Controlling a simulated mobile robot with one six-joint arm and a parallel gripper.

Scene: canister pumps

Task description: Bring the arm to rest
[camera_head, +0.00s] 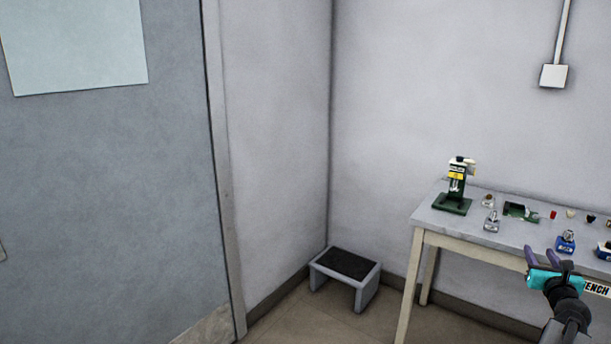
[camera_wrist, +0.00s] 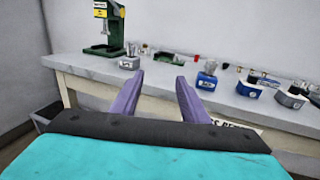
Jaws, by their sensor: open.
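My gripper (camera_head: 541,257) has purple fingers and a teal body, and shows at the lower right of the head view, in front of the table. In the wrist view my gripper (camera_wrist: 160,88) shows its two fingers spread apart with nothing between them. It is open and empty. The fingers point toward the front edge of the table (camera_head: 470,236), apart from the things on it as far as I can tell.
A green press (camera_head: 452,205) stands at the table's left end. A green tray (camera_head: 520,211), a blue canister pump (camera_head: 565,243) and several small parts lie to its right. A step stool (camera_head: 345,263) stands on the floor by the corner. A grey door (camera_head: 110,190) is at left.

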